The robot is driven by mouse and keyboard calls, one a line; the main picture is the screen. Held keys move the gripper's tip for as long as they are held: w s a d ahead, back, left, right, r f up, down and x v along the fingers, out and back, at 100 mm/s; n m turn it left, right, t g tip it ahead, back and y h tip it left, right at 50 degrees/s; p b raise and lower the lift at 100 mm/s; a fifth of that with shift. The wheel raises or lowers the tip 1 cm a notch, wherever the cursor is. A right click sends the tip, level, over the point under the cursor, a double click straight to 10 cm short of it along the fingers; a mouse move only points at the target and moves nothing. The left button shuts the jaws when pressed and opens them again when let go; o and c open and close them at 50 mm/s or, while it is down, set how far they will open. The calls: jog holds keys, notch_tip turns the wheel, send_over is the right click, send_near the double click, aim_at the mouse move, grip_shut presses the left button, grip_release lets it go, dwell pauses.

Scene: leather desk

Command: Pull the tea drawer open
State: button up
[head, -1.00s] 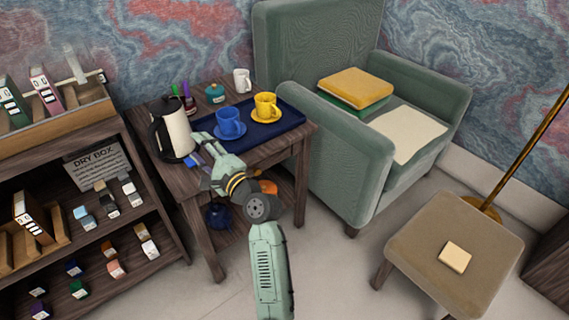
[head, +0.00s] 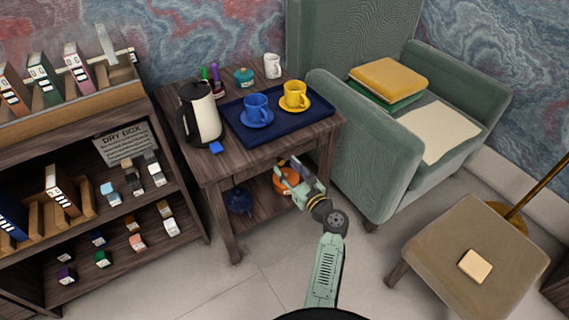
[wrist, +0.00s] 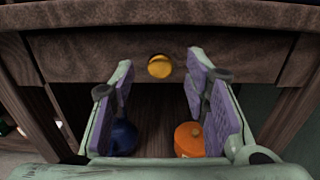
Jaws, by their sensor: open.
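The tea drawer (wrist: 90,58) is a dark wooden front under the edge of the small side table (head: 175,95), and it looks shut. Its round yellow knob (wrist: 160,66) shows in the wrist view, midway between the fingertips and a little beyond them. My gripper (wrist: 158,75) is open, with purple pads on both sides and nothing between them. In the head view my gripper (head: 296,172) is in front of the table, below the tabletop edge. There the knob is not clearly visible.
A navy tray (head: 285,131) with a blue cup (head: 256,106) and a yellow cup (head: 295,93) sits on the table, beside a kettle (head: 203,115). An orange pot (wrist: 188,140) and a dark blue pot (wrist: 122,137) stand on the lower shelf. A green armchair (head: 345,150) is close at right.

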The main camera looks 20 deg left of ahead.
jog(key=shift+x, duration=1.2)
jog(key=shift+c, duration=0.4)
grip_shut()
